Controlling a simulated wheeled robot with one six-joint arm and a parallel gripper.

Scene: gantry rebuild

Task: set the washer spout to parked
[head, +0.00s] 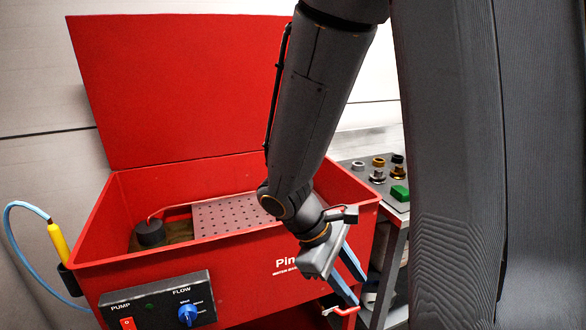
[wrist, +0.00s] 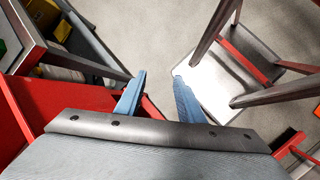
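The washer (head: 150,265) is a red open-topped tub with its lid raised, in the head view. A thin reddish pipe (head: 172,208), which looks like the spout, rises from a black round piece (head: 150,234) inside the tub and runs right toward the perforated tray. Its far end is not clear. My gripper (head: 355,290) is at the washer's front right corner, outside the tub and well right of the pipe. Its two blue fingers point down and right. In the wrist view the fingers (wrist: 158,78) stand apart with only floor between them. The pipe is not visible there.
A control panel (head: 157,303) with a red switch and blue knob is on the front. A red handle (head: 342,311) sits just below my fingertips. A yellow-handled tool (head: 59,241) with a blue hose hangs at left. A parts bench (head: 390,203) adjoins the right side.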

